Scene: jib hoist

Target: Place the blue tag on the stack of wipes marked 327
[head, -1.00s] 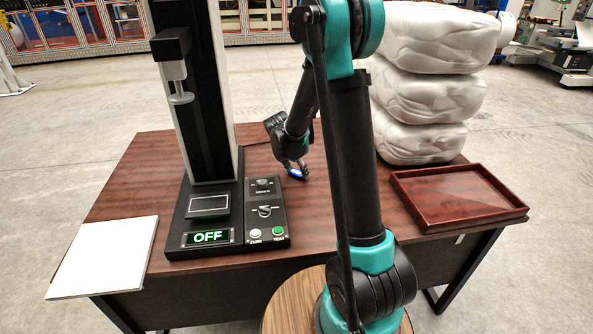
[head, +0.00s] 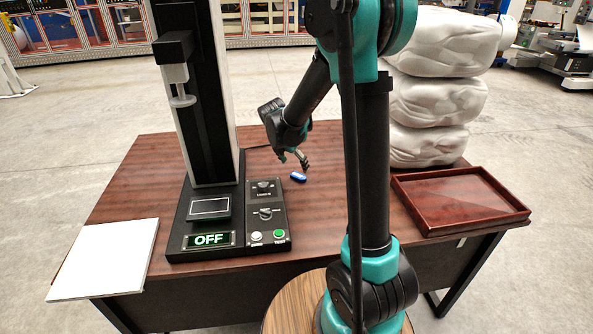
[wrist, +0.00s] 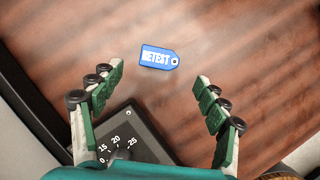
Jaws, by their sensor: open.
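The blue tag (head: 298,177) lies on the brown table, right of the black test machine. A stack of white wrapped bundles (head: 436,98) stands at the table's back right, partly behind my arm. No number 327 is readable on it.
The test machine (head: 203,208), with a tall column and a display reading OFF, stands on the left of the table (head: 150,170). A white panel (head: 103,258) lies at the front left. An empty dark red tray (head: 460,198) lies at the right. Table around the tag is clear.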

